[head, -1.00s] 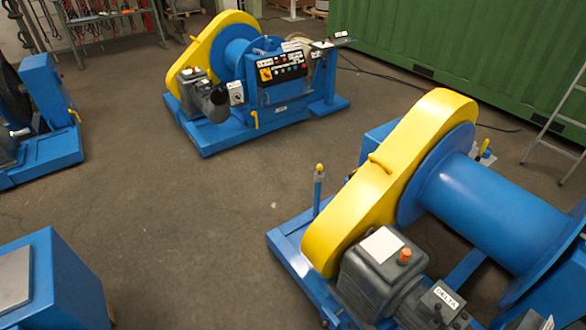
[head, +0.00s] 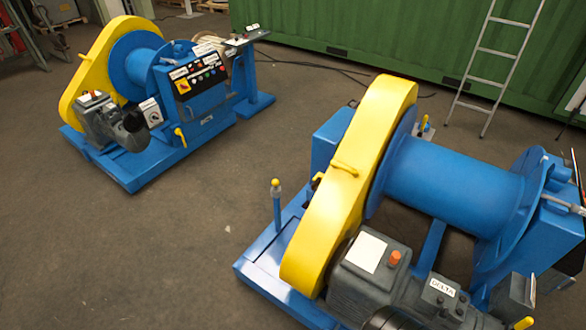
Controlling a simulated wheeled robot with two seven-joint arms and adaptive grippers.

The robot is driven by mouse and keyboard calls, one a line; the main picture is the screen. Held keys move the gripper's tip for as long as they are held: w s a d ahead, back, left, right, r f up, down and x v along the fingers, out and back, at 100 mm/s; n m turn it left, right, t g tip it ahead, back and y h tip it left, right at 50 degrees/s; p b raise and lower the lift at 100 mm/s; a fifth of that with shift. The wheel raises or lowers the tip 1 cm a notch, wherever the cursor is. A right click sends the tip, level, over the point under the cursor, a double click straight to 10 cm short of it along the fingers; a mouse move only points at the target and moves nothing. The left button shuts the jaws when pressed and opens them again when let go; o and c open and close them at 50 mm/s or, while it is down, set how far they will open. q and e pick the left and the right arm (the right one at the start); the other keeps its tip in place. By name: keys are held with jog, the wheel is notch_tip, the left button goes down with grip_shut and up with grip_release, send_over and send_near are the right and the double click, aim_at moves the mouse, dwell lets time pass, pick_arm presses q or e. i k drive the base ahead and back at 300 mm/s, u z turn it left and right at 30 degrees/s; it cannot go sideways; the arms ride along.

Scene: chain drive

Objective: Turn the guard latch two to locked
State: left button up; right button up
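A yellow chain guard (head: 345,190) stands on the near blue winch, with a small yellow handle (head: 345,168) on its face that may be a latch. A second yellow guard (head: 100,62) is on the far winch at the upper left. A small yellow lever (head: 180,137) shows on the far winch's blue front. No label tells which part is guard latch two. Neither of my grippers is in the head view.
The near winch has a blue drum (head: 455,190), a grey motor (head: 375,275) labelled DELTA and a yellow-topped post (head: 276,205). A ladder (head: 492,65) leans by the green container (head: 400,40). The concrete floor (head: 90,250) at the left is clear.

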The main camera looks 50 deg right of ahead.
aim_at(314, 186)
jog(key=i, duration=2.1)
jog(key=z, duration=3.15)
